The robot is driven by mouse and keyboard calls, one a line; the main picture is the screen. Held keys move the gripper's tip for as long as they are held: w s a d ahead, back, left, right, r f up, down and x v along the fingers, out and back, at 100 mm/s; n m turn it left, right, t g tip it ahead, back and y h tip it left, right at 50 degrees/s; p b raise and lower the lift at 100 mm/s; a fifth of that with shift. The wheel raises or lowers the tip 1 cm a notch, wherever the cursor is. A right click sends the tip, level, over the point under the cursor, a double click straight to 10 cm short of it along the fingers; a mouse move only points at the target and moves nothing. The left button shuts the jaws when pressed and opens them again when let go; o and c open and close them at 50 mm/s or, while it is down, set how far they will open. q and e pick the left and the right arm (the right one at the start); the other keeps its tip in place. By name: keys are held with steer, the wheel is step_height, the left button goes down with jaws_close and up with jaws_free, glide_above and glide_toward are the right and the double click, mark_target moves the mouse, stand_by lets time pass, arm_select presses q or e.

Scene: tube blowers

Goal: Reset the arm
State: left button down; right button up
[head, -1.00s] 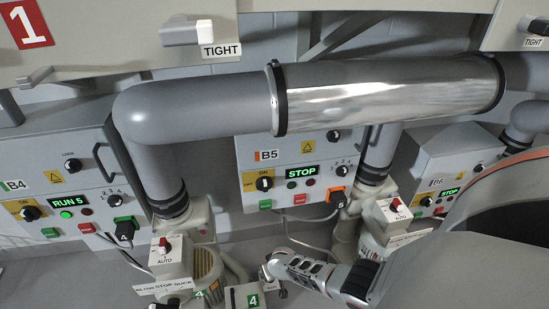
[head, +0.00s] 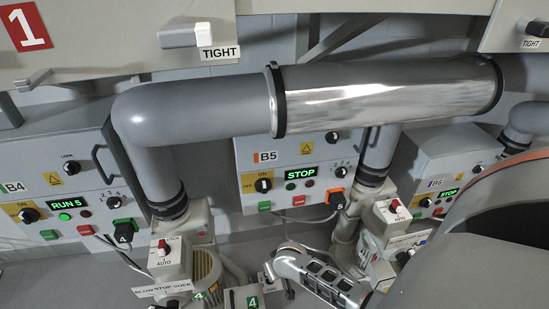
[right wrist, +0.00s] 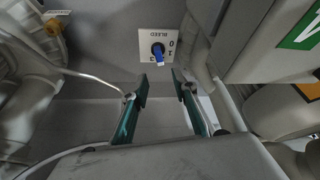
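My right arm (head: 322,274) shows at the bottom centre of the head view, reaching down to the left below the B5 panel. Its gripper is small and partly hidden there. In the right wrist view my right gripper (right wrist: 162,88) has two green-sided fingers standing apart with nothing between them. A blue knob (right wrist: 158,52) on a white BLEED plate (right wrist: 170,43) lies beyond the fingertips, apart from them. My left gripper is in neither view.
Control boxes B4 (head: 75,163), B5 (head: 262,182) and B6 (head: 420,165) line the wall. A large pipe (head: 220,100) with a shiny sleeve (head: 390,92) crosses above. Blower bodies, with a switch box (head: 168,260), crowd the lower area. A large grey round body (head: 480,260) fills the lower right.

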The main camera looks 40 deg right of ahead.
steer(key=shift+s+r, duration=0.2)
steer(key=shift+r, duration=0.25)
stand_by(0.3)
